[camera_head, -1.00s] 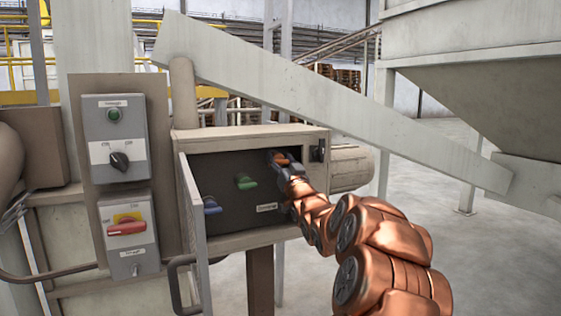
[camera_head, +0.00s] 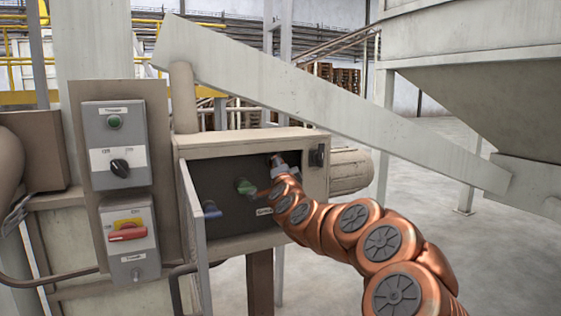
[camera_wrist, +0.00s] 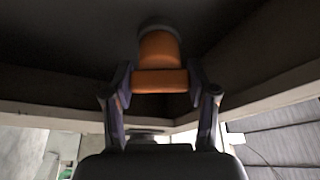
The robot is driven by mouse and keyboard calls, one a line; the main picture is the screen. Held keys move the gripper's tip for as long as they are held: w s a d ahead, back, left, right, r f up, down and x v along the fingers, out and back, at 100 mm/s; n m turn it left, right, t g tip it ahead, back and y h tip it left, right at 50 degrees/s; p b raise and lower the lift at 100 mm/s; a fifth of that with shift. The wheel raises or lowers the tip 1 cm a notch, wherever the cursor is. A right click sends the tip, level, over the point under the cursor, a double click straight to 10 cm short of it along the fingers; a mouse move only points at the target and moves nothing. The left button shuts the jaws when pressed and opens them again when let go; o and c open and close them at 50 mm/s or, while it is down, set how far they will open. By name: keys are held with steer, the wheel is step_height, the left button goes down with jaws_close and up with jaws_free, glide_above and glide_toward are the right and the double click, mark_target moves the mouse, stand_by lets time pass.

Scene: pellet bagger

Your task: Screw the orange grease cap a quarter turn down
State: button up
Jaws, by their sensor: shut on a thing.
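The orange grease cap (camera_wrist: 160,48) shows in the wrist view, a round body on a dark round base with an orange crossbar (camera_wrist: 160,81) in front. My gripper (camera_wrist: 160,82) has one finger at each end of the crossbar and is shut on it. In the head view my gripper (camera_head: 277,162) reaches into the upper right of the open box. There my gripper and wrist hide most or all of the cap, so its turn angle cannot be read.
The beige box (camera_head: 250,148) holds a green handle (camera_head: 245,187) and a blue handle (camera_head: 211,209) left of my wrist. Its open door (camera_head: 195,225) stands at the left. A switch panel (camera_head: 115,150) is further left. Box walls lie close around my gripper.

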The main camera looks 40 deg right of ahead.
steer(key=m+g+p, duration=0.1)
steer(key=m+p, duration=0.1)
steer(key=m, duration=0.1)
steer(key=shift+r, duration=0.2)
steer(key=shift+f+m+g+p, duration=0.15)
steer(key=shift+m+g+p, duration=0.25)
steer(key=shift+m+p, duration=0.2)
steer(key=o, duration=0.9)
steer(key=shift+d, duration=0.1)
steer(key=shift+f, duration=0.1)
